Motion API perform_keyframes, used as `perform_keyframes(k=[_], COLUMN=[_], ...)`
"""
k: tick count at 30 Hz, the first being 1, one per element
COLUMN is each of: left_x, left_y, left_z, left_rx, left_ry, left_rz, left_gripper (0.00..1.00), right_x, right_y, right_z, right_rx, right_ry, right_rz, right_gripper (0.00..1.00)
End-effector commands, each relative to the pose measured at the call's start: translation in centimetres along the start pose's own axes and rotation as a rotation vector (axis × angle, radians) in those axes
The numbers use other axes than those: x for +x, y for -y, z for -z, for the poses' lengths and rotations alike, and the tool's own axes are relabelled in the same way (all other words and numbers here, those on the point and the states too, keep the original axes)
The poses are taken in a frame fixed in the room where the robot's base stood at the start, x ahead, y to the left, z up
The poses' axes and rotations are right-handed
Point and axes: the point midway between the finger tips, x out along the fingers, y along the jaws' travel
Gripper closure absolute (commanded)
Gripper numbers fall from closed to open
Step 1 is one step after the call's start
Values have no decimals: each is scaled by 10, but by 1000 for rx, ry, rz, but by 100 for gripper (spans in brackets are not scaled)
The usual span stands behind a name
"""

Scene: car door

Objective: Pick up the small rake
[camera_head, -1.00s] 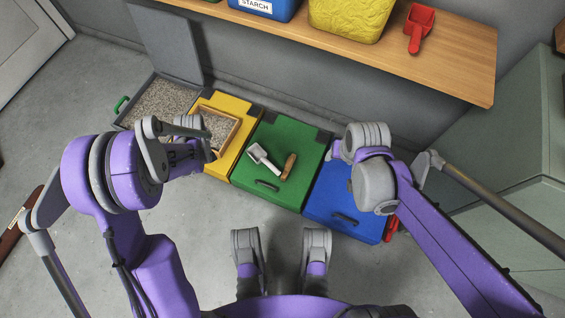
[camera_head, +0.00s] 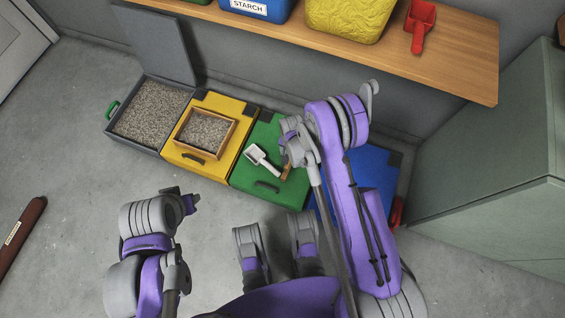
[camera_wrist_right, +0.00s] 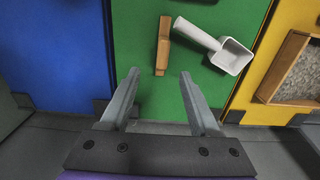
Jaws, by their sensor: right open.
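A small wooden tool (camera_wrist_right: 162,45), which looks like the small rake, lies on the green lid (camera_head: 261,182). It is partly hidden by my right arm in the head view (camera_head: 286,173). A white scoop (camera_wrist_right: 219,47) lies beside it on the same lid. In the right wrist view, my right gripper (camera_wrist_right: 159,75) is open and empty, its two fingertips on either side of the wooden tool's near end in the picture. I cannot tell the height between them. My left gripper (camera_head: 191,204) is over the floor at lower left; its jaws are too unclear to read.
A yellow lid (camera_head: 180,158) carries a wooden tray (camera_head: 180,137) of grains. An open grey bin (camera_head: 121,128) stands further left, a blue lid (camera_head: 376,182) at right. A wooden shelf (camera_head: 470,73) with tubs and a red scoop (camera_head: 420,22) overhangs behind.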

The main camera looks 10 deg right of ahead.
Motion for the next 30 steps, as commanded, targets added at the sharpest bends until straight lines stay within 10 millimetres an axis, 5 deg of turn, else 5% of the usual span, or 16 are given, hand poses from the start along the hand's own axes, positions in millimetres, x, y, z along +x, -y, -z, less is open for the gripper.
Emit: perform_keyframes(k=[12,30], left_x=[10,25], left_y=[-1,-1], left_z=[-10,-12], left_rx=[20,19], left_ry=[-2,-3], left_rz=[-4,-4], left_gripper=[62,62], right_x=[60,120], right_y=[0,4], right_z=[-2,2], right_rx=[11,10], right_ry=[6,6], right_rz=[-5,-4], right_gripper=[38,38])
